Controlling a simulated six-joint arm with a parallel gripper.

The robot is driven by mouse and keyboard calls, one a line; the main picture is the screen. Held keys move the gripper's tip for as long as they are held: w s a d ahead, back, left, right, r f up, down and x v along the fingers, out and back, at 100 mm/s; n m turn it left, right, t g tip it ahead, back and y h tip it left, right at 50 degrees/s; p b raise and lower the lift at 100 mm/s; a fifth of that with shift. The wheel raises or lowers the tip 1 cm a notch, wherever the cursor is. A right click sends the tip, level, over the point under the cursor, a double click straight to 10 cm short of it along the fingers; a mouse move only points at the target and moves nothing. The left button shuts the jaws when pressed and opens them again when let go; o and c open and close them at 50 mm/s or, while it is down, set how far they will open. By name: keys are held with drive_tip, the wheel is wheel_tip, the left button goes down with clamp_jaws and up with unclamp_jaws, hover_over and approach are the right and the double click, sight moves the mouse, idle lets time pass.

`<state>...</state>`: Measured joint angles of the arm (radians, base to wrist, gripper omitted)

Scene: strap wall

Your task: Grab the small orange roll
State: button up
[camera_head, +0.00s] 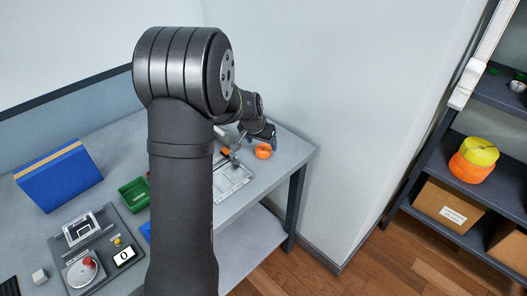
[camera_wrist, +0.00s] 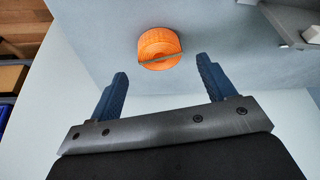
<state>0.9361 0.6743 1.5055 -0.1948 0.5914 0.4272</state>
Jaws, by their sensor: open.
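The small orange roll (camera_head: 263,151) sits on the grey table near its right corner.
The grey table (camera_head: 120,138) holds a white tray (camera_head: 235,180) beside the roll, a green bin (camera_head: 134,195), a blue box (camera_head: 58,176) and a scale (camera_head: 84,270).

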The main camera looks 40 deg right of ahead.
sight(263, 149)
drive_tip(key=x, duration=0.4)
drive_tip(key=shift+c, duration=0.5)
drive_tip(key=c, duration=1)
